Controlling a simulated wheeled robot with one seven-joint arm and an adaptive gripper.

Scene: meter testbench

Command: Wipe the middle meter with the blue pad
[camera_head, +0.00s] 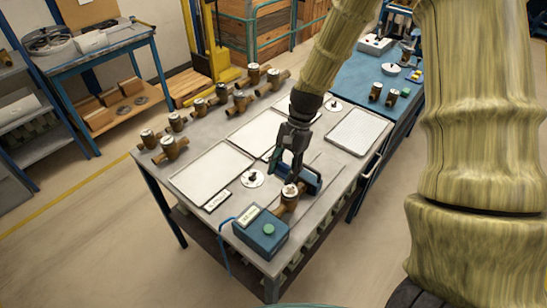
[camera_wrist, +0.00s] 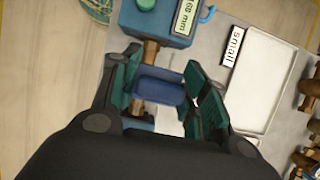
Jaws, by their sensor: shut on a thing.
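My gripper (camera_head: 287,165) points down over the front part of the grey bench. In the wrist view, its green-lined fingers (camera_wrist: 160,92) stand on either side of the blue pad (camera_wrist: 160,86), shut on it. A brass meter (camera_head: 290,192) with a pale round face sits just in front of the fingers, in a blue fixture (camera_head: 313,181). Its brass pipe (camera_wrist: 151,53) shows beyond the pad in the wrist view. I cannot tell whether the pad touches the meter. Several other brass meters (camera_head: 240,101) stand along the left side of the bench.
A blue box with a green button (camera_head: 262,232) stands at the bench's front corner. White trays (camera_head: 211,172) lie left of my gripper, one with a "small" label (camera_wrist: 232,46). Another tray (camera_head: 358,133) lies to the right. A white disc (camera_head: 252,178) lies near the gripper.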

